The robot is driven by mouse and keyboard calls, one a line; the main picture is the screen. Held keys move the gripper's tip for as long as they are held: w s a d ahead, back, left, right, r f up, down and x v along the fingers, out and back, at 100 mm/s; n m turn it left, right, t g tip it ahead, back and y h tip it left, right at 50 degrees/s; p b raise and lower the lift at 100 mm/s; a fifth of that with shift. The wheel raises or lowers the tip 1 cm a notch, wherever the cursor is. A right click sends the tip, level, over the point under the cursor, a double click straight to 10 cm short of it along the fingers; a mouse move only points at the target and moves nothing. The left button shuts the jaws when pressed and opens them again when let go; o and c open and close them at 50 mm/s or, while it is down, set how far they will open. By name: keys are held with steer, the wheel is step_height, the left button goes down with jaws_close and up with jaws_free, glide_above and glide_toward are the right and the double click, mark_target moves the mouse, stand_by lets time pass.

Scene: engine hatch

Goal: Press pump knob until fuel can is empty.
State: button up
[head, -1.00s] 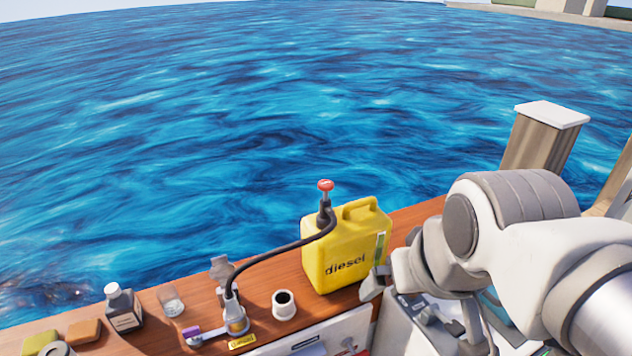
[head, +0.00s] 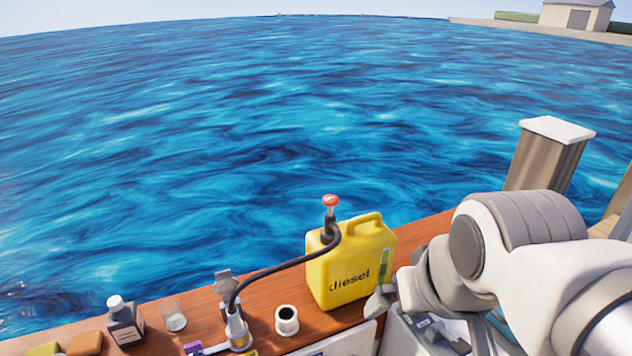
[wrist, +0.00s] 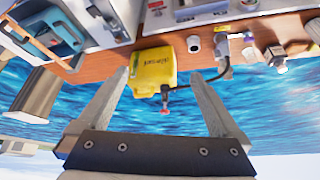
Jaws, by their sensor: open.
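The yellow fuel can (head: 349,272), marked "diesel", stands upright on the wooden ledge. The red pump knob (head: 331,200) sits raised on top of its pump. A pale green strip (head: 385,263) shows on the can's right side; I cannot read a level there. A black hose (head: 280,268) runs from the pump to the filler fitting (head: 238,332) on the left. In the wrist view my gripper (wrist: 164,82) is open and empty. The can (wrist: 153,70) and the knob (wrist: 164,110) appear upside down between its fingers, farther off and apart from them.
A post (head: 546,154) rises at the right. Open water lies behind the ledge.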

jaws_close()
stand_by(0.3)
stand_by(1.3)
